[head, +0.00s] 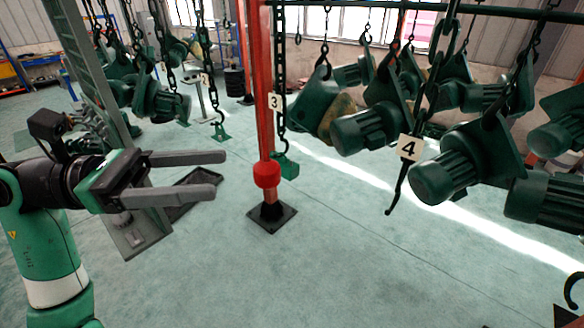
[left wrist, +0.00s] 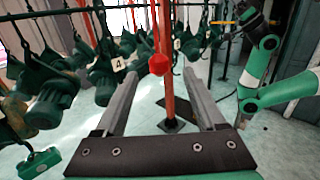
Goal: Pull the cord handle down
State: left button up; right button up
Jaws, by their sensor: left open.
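The cord handle is a red knob (head: 266,174) hanging on a red cord, in front of an orange-red post in the head view. My left gripper (head: 220,174) is open and empty, just left of the knob, with its fingers pointing at it. In the left wrist view the knob (left wrist: 159,64) shows ahead, between the lines of the two fingers, apart from both. In that view my right arm (left wrist: 262,70) stands at the right; its fingers are too small to make out.
Green hoist motors (head: 365,130) hang on chains at the right, beside a tag marked 4 (head: 409,147). A chain with a tag marked 3 (head: 275,101) and a green block (head: 285,165) hangs close to the knob. The post's dark base (head: 272,216) stands on open floor.

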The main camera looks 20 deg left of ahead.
pick_arm(q)
jog(key=p+x, duration=0.3)
jog(key=x, duration=0.8)
jog(key=shift+w+d+f, duration=0.15)
jog(key=shift+f, duration=0.4)
jog(key=shift+c, duration=0.2)
grip_shut()
dwell(0.5)
